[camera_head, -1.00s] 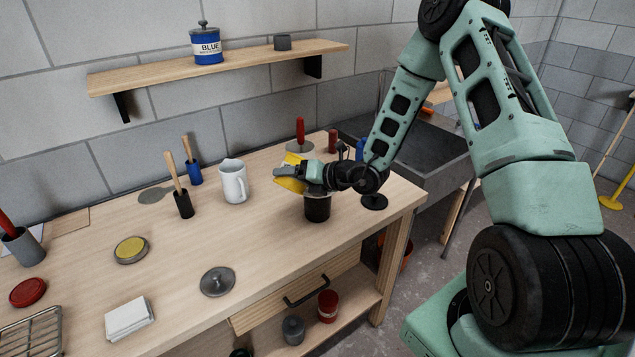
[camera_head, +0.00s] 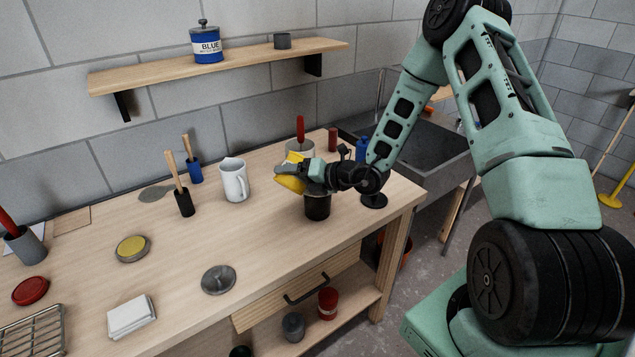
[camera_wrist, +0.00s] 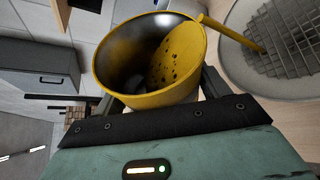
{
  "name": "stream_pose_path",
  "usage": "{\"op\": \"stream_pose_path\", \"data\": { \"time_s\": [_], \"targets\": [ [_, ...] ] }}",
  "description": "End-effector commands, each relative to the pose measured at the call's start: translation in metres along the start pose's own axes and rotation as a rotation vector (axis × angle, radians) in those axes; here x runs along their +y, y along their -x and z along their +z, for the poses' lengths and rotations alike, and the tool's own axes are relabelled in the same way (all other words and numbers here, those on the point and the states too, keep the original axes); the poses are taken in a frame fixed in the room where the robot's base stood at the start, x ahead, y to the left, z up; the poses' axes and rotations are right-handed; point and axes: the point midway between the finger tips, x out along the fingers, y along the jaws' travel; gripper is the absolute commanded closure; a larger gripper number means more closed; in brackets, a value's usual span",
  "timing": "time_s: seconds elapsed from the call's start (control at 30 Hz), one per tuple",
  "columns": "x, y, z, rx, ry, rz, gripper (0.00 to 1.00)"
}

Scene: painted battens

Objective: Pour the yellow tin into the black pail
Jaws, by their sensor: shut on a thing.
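My gripper (camera_head: 318,172) is shut on the yellow tin (camera_head: 288,184) near the back right of the bench. The tin is tilted, and its lower edge hangs just left of the gripper. In the wrist view the tin (camera_wrist: 112,72) shows its open mouth, with a grey metal inside and a yellow, dark-specked area on one side. A yellow strip sticks out past its rim. The black pail (camera_head: 317,208) stands upright on the bench below my gripper, its top partly hidden. I see no clear stream between tin and pail.
A white jug (camera_head: 234,180) stands left of the pail, with a black pot (camera_head: 185,203) of sticks beyond it. A grey lid (camera_head: 218,280) and a yellow-topped lid (camera_head: 132,249) lie in front. A round grey grid (camera_wrist: 290,35) shows in the wrist view.

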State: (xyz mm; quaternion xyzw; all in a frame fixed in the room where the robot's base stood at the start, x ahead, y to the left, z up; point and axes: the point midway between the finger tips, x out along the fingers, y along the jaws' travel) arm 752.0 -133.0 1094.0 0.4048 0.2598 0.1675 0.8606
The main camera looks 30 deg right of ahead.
Motion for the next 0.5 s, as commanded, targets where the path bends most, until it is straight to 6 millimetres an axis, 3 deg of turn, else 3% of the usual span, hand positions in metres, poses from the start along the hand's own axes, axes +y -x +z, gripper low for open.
{"op": "stream_pose_path", "data": {
  "time_s": [0.5],
  "targets": [
    [-0.0001,-0.0004,0.0001,0.002,-0.035,0.017,0.64]
  ]
}}
